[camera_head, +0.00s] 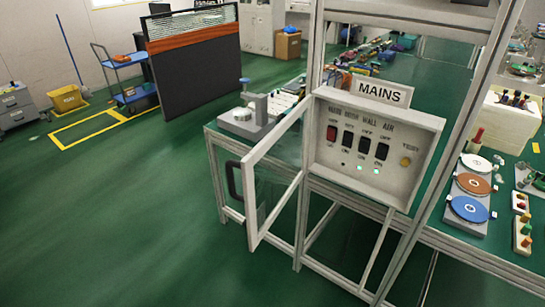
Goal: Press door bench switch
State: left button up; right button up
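A grey switch panel (320,165) is fixed to the aluminium frame, under a white sign reading MAINS (383,92). It carries a row of rocker switches under small labels; WALL and AIR can be read, the labels to their left are blurred. The leftmost switch (331,134) is red; the others, such as the second one (347,139), are dark. Small lights (361,168) glow below the row, and a yellow button (405,161) sits at the right. A clear framed door (250,207) with a black handle (233,181) stands swung out left of the panel. Neither gripper is in view.
Aluminium posts (311,70) frame the panel. The green bench (440,236) holds discs on a grey plate (452,205) at right and a grey device (244,122) behind the door. A dark partition (194,68) stands farther back. Green floor (110,220) is free at left.

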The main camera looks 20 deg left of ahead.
aim_at(347, 137)
jog(key=k+j+z, duration=0.1)
jog(key=j, duration=0.35)
jog(key=j+z, duration=0.1)
jog(key=j, duration=0.3)
jog(key=k+j+z, duration=0.1)
jog(key=j, duration=0.35)
jog(key=k+j+z, duration=0.1)
jog(key=j, duration=0.3)
jog(key=k+j+z, duration=0.15)
jog(key=j, duration=0.25)
jog(key=k, duration=0.1)
